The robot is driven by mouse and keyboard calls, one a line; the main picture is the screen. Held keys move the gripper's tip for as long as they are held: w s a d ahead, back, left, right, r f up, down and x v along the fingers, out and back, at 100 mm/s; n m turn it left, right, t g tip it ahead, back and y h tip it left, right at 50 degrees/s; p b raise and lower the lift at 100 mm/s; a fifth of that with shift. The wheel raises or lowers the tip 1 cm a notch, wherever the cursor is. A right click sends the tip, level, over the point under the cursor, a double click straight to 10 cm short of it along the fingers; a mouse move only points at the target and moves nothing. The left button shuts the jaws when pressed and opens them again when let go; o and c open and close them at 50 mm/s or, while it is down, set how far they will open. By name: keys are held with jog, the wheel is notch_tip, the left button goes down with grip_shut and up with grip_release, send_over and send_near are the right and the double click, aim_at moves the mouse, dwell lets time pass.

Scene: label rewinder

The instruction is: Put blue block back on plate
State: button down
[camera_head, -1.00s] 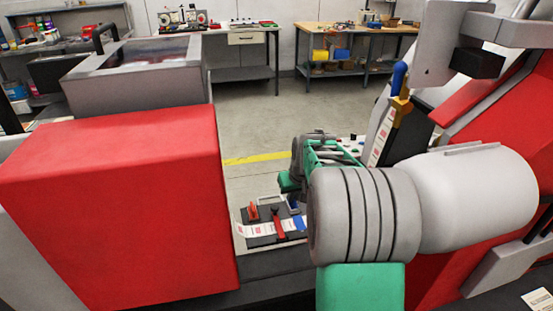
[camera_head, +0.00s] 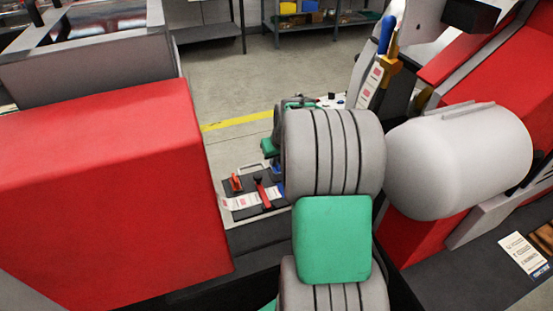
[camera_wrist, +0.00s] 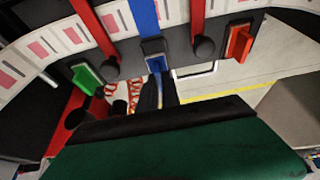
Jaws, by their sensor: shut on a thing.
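The blue block (camera_wrist: 153,47) is at the middle of the black plate's edge in the wrist view, below a long blue bar. The dark fingertips of my gripper (camera_wrist: 155,80) close on its near side; their exact contact is unclear. The plate (camera_head: 245,211) lies on the bench in the head view, with a printed label strip across it. A small patch of blue shows at its right edge, partly behind my arm. My gripper's fingers are hidden there by my arm. I cannot tell whether the blue block touches the plate.
An orange-red block (camera_wrist: 240,43) and a green block (camera_wrist: 86,78) sit either side of the blue one. Two red bars with black knobs (camera_wrist: 204,46) lie between them. A large red housing (camera_head: 110,190) stands left of the plate; a blue-handled tool (camera_head: 386,36) stands right.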

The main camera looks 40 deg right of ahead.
jog(key=shift+f, duration=0.15)
jog(key=shift+f+b, duration=0.65)
jog(key=shift+f, duration=0.15)
jog(key=shift+f+b, duration=0.35)
jog(key=shift+f, duration=0.1)
jog(key=c, duration=1.5)
grip_release()
